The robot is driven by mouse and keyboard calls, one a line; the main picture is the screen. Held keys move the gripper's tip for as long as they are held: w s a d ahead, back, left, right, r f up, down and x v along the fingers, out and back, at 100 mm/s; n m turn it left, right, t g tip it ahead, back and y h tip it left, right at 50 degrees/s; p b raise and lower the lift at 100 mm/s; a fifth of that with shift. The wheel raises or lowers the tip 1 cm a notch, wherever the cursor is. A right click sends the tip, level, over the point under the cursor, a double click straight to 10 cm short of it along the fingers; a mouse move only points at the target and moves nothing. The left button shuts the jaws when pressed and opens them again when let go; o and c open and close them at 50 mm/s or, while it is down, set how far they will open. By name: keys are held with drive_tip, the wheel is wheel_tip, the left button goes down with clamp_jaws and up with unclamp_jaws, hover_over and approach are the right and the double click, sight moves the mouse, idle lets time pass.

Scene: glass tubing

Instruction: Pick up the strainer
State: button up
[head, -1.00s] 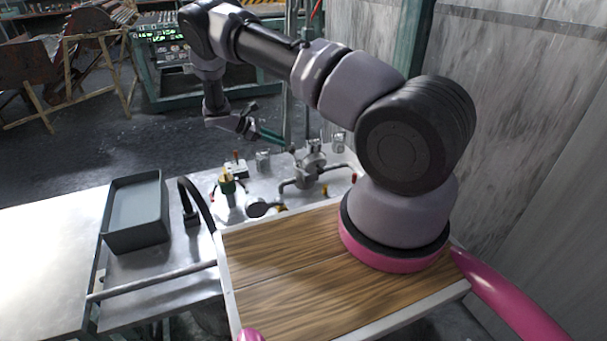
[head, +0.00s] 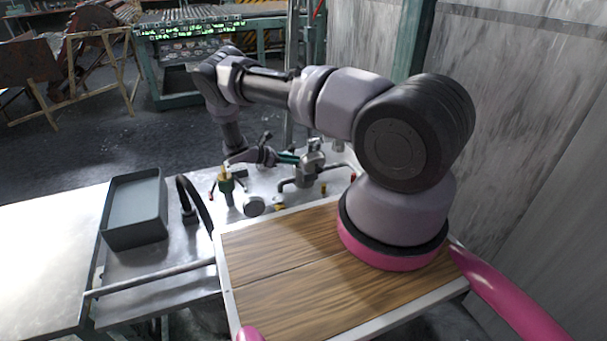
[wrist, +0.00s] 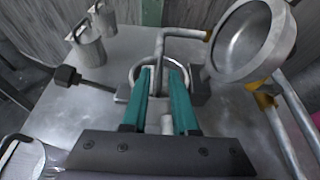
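I cannot tell for sure which of the metal parts is the strainer. In the head view, my gripper (head: 299,158) is low over the metal bench, against a metal pipe fitting (head: 313,156). In the wrist view, its two teal fingers (wrist: 161,72) are apart and reach over a round metal part of the fitting (wrist: 139,73). Metal shows in the gap between the fingers; contact cannot be made out. A round, hollow metal bowl-like part (wrist: 234,58) is at the upper right of the wrist view, apart from the fingers.
Two metal cups (wrist: 88,50) stand at the wrist view's upper left. A dark knob on a stem (wrist: 68,76) is left of the fingers. In the head view, a brass-topped fitting (head: 226,186), a curved black tap (head: 190,200) and a grey tray (head: 133,238) are on the left.

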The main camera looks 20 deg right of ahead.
drive_tip(key=x, duration=0.4)
clamp_jaws()
idle(1.3)
